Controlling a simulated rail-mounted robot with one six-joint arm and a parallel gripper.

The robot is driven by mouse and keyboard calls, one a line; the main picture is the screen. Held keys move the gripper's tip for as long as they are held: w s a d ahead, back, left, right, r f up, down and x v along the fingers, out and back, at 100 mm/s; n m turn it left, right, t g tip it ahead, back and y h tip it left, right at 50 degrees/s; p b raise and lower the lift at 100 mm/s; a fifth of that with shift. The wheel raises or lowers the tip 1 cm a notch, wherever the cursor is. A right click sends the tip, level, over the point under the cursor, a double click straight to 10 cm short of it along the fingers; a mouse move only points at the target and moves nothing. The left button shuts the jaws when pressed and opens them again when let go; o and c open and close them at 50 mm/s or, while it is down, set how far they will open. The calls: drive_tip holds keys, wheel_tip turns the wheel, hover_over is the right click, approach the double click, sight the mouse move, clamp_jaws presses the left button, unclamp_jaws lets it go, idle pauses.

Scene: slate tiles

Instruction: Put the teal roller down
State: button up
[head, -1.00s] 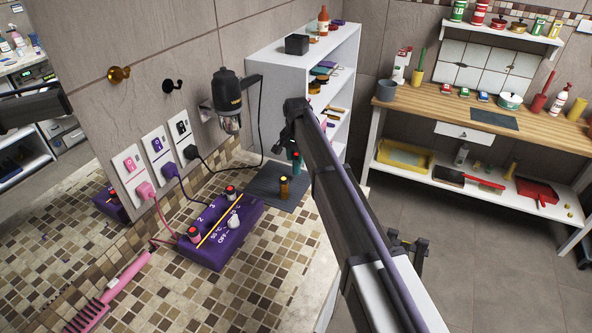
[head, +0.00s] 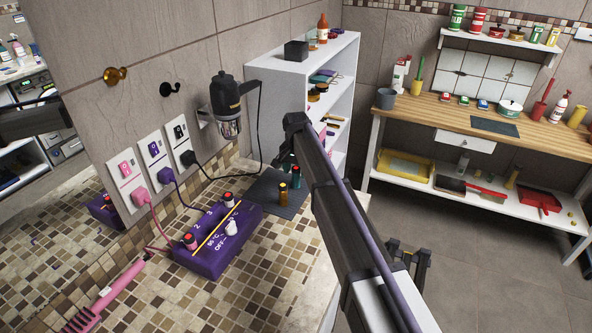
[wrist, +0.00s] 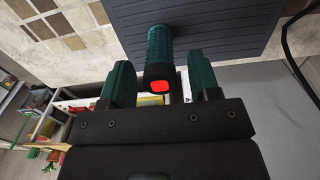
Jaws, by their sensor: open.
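My gripper (wrist: 162,82) is open, with one green-faced finger on each side of the roller and a visible gap on both sides. In the head view my arm hides most of the gripper.
A purple heater box (head: 218,245) with red-ended rollers sits nearer on the counter. A dryer (head: 226,100) hangs on the wall, its cord running down near the mat. A white shelf (head: 262,65) stands behind. A pink brush (head: 110,293) lies at front left.

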wheel_tip(320, 180, up, 12)
drive_tip(key=p, duration=1.2)
drive_tip(key=shift+r, duration=0.25)
drive_tip(key=s+d+f+n+b, duration=0.1)
drive_tip(key=s+d, duration=0.6)
drive_tip(key=s, duration=0.4)
drive_tip(key=s+d+f+n+b, duration=0.1)
drive_tip(key=s+d, duration=0.7)
drive_tip(key=s, duration=0.4)
drive_tip(key=s+d+f+n+b, duration=0.1)
drive_tip(key=s+d+n, duration=0.1)
drive_tip(key=s+d, duration=0.6)
drive_tip(key=s, duration=0.4)
drive_tip(key=shift+d+f, duration=0.2)
drive_tip(key=shift+f, duration=0.15)
